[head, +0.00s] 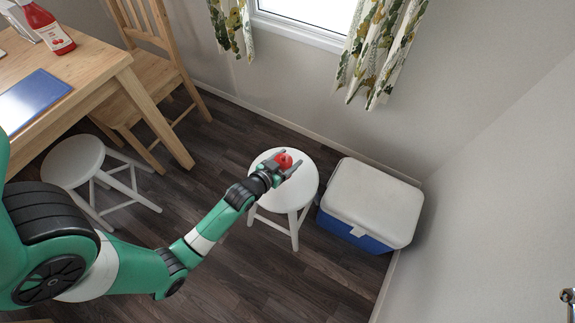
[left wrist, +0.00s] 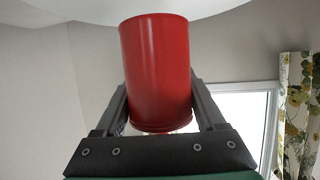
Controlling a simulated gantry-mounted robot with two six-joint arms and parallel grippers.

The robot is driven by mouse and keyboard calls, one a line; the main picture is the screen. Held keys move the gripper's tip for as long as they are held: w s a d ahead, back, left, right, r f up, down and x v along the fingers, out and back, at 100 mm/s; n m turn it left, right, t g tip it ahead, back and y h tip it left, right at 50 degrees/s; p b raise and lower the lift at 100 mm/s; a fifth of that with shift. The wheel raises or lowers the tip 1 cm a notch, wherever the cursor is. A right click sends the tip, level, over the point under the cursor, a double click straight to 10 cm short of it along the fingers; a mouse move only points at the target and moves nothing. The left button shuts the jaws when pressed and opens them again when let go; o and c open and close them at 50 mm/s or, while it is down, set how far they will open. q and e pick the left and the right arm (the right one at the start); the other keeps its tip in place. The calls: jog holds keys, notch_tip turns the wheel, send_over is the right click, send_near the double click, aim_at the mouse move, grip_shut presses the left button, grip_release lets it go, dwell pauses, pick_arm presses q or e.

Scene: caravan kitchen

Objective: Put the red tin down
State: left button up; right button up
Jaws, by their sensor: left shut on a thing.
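The red tin (head: 284,160) is between the fingers of my left gripper (head: 284,170) in the head view, over the seat of a white round stool (head: 301,189). In the left wrist view the tin (left wrist: 155,70) is a plain red cylinder, with the dark fingers of my left gripper (left wrist: 160,110) on both sides of it. My left gripper is shut on the tin. A pale surface lies behind the tin's upper end in that view. Whether the tin touches the stool seat is unclear. My right gripper is not in view.
A blue cool box with a white lid (head: 375,200) stands right of the stool. A second white stool (head: 72,162), a wooden chair (head: 150,42) and a wooden table (head: 95,58) are at the left.

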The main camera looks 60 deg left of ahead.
pick_arm(q)
jog(key=shift+a+f, duration=0.25)
jog(key=shift+f, duration=0.05)
notch_tip(320, 180, down, 3)
jog(key=shift+f+b, duration=0.1)
jog(key=shift+b, duration=0.9)
jog(key=o, duration=1.4)
jog(key=shift+c, duration=0.2)
